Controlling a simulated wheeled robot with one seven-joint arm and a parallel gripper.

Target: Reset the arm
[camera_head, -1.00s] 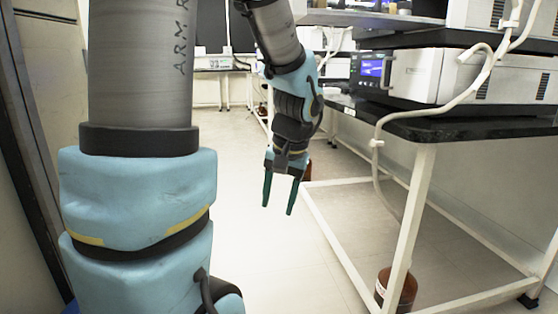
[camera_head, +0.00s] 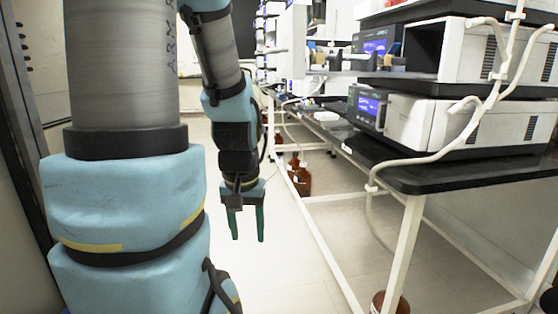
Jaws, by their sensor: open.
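My gripper (camera_head: 247,226) hangs from my blue and grey arm near the middle of the head view. Its two dark green fingers point down and stand apart, with nothing between them. It is open and empty, over the light floor to the left of the bench. My large blue and grey arm links fill the left side of the view and hide what lies behind them.
A bench with a black top (camera_head: 445,172) and white frame legs stands at the right, bearing stacked instruments (camera_head: 415,120) with white tubing. Brown bottles (camera_head: 301,178) stand on the floor beyond my gripper; another (camera_head: 390,303) is at the bottom edge. Floor (camera_head: 300,275) below my gripper is clear.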

